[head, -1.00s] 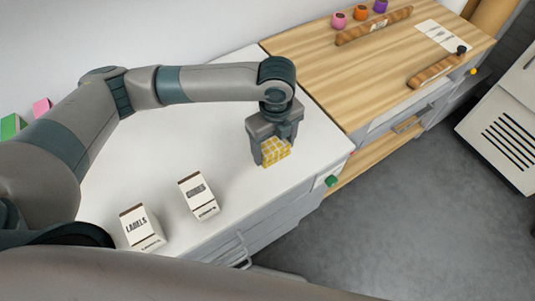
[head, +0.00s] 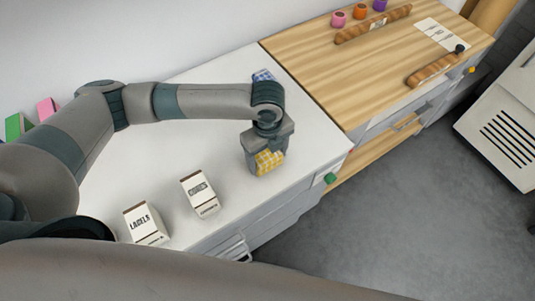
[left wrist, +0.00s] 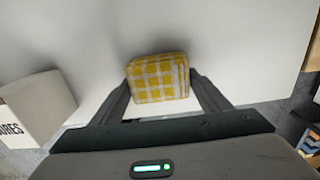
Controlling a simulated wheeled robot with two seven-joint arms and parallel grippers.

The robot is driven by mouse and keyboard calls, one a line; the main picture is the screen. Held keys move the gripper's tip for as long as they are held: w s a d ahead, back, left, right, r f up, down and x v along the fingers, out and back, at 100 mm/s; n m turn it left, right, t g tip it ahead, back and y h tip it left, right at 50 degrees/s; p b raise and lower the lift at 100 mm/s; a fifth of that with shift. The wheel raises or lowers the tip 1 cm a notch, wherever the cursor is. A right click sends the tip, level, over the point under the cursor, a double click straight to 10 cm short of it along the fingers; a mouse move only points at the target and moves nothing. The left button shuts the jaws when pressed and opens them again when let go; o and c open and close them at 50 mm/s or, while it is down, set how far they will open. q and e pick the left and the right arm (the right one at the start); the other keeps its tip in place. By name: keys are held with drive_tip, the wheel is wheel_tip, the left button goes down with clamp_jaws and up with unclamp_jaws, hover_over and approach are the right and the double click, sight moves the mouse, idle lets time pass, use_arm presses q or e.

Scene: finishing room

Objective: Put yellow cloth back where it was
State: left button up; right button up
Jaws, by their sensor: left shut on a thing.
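The yellow cloth (head: 269,162) is a folded block with a yellow and white check. My left gripper (head: 266,166) is shut on it, over the white counter near its front right part. In the left wrist view the cloth (left wrist: 158,78) sits between the two fingertips (left wrist: 160,85). I cannot tell whether the cloth touches the counter. A blue and white checked cloth (head: 263,76) shows behind my left arm, partly hidden by it. My right gripper is not in view.
Two white boxes, one marked LABELS (head: 146,223), the other (head: 200,193) beside it, stand on the white counter (head: 180,135) left of the gripper. A wooden worktop (head: 350,75) with rolls and small pots adjoins at right. Pink and green items (head: 47,107) stand far left.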

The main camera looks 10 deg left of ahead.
sight(268, 156)
use_arm(q)
drive_tip(key=o, duration=0.9)
drive_tip(key=shift+o, duration=0.2)
drive_tip(key=shift+r, duration=0.1)
drive_tip(key=shift+w+r, duration=0.1)
drive_tip(key=shift+r, duration=0.5)
wheel_tip(268, 156, up, 11)
drive_tip(key=b, duration=0.2)
drive_tip(key=shift+f+b, duration=0.15)
drive_tip(key=shift+b, duration=0.25)
